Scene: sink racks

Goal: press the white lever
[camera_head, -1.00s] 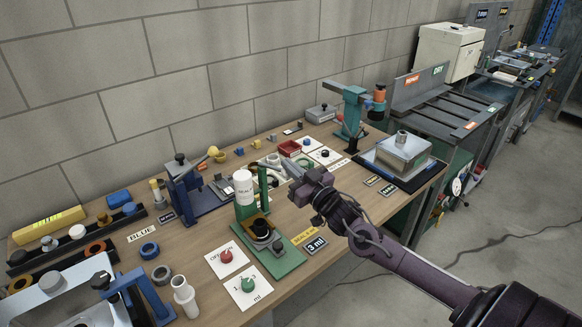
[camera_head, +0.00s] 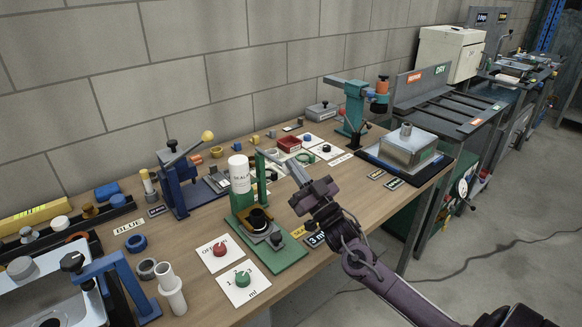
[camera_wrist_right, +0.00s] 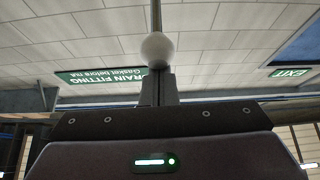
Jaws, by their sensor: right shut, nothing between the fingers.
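A white ball knob (camera_wrist_right: 158,48) on a thin rod shows in the right wrist view, straight ahead of my fingertips. It looks like the white lever's end. The gap between knob and fingers is hard to judge. I cannot pick out this knob in the head view. My right gripper (camera_head: 292,168) is shut and empty, right of the sealant stand with its white bottle (camera_head: 239,174) and green base (camera_head: 275,262). It also shows in the wrist view (camera_wrist_right: 158,75). My left gripper is not in view.
A blue press (camera_head: 176,185) with a yellow-knobbed arm (camera_head: 207,136) stands left of the stand. A red-knob card (camera_head: 219,250) and a green-knob card (camera_head: 242,283) lie in front. A teal press (camera_head: 355,105) and a metal box (camera_head: 405,150) stand farther right.

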